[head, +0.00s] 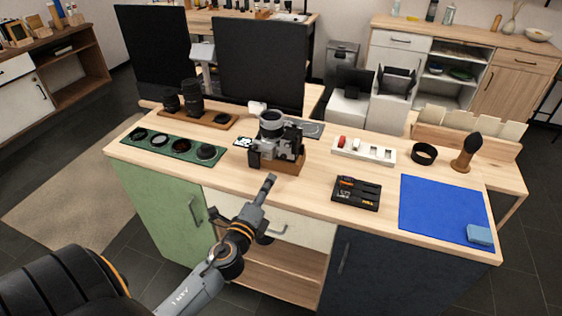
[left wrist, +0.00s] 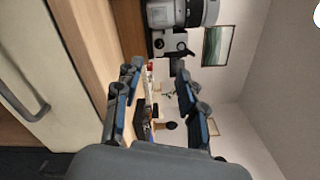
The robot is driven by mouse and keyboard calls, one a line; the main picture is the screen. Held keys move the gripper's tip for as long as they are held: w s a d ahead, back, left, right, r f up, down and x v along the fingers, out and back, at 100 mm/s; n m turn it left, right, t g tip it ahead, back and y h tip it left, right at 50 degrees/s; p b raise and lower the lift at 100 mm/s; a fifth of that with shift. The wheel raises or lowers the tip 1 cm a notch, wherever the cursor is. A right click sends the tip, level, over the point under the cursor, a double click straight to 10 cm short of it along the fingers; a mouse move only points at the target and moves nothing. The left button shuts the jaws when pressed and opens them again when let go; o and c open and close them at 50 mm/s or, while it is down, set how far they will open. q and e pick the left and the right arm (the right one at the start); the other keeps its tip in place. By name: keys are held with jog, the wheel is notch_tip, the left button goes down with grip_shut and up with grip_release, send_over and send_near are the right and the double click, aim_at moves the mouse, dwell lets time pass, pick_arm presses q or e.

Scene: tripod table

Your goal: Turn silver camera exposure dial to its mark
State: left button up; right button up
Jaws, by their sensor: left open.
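The silver and black camera (head: 277,145) stands on a small wooden block (head: 285,165) near the middle of the worktop. Its large silver lens or ring part is at the top; the exposure dial and its mark are too small to make out. In the left wrist view the camera (left wrist: 183,13) is at the top edge, partly cut off and turned sideways. My left gripper (head: 268,184) is in front of the worktop's front edge, below and apart from the camera. Its fingers (left wrist: 158,75) are apart in the left wrist view, with nothing held between them. My right gripper is not in view.
A green tray of round filters (head: 168,147) and a board with lenses (head: 215,119) lie left of the camera. A black tool tray (head: 357,193), a white holder (head: 364,151) and a blue mat (head: 440,208) lie right. Bare wood lies before the camera.

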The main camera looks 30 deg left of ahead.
aim_at(283, 158)
pick_arm(q)
jog(key=p+x, duration=0.1)
jog(key=x, duration=1)
jog(key=shift+d, duration=0.1)
grip_shut()
